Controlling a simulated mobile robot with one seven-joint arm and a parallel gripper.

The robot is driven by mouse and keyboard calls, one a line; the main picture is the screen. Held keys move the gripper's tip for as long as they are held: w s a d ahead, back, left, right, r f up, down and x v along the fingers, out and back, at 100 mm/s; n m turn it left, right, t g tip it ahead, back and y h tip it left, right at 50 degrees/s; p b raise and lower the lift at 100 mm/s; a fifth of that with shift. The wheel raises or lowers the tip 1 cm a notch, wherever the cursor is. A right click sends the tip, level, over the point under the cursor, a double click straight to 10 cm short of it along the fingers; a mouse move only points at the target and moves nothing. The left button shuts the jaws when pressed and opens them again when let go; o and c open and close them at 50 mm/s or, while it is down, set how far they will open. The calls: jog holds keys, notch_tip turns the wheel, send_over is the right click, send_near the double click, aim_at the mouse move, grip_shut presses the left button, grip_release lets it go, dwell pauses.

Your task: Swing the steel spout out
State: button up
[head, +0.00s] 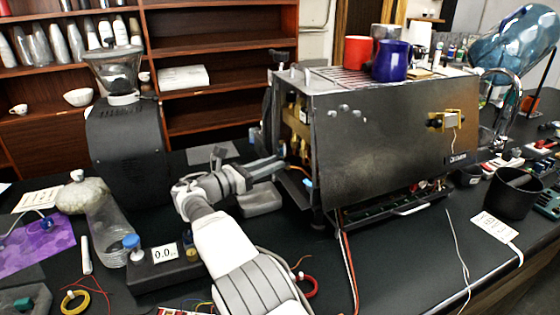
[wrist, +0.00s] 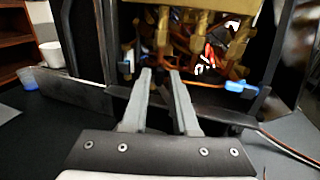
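A curved, shiny steel tube (head: 515,88) rises at the right end of the brewer (head: 400,140) in the head view; it looks like the spout, but I cannot tell what it joins. It is far from my gripper and does not show in the wrist view. My gripper (head: 282,164) is at the brewer's open left end. In the wrist view my gripper (wrist: 160,73) has two grey fingers apart with nothing between them. They point at brass fittings (wrist: 200,30) and copper tubes inside the open housing. I cannot tell whether the fingertips touch anything.
Red (head: 357,52) and blue (head: 392,61) cups stand on the brewer. A black grinder (head: 125,150) stands left, and a scale (head: 165,265) lies in front. A black bin (head: 514,193) and a large blue bottle (head: 515,45) are at right. Loose wires cross the front counter.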

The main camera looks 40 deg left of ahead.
jog(key=v, duration=0.8)
jog(key=shift+s, duration=0.3)
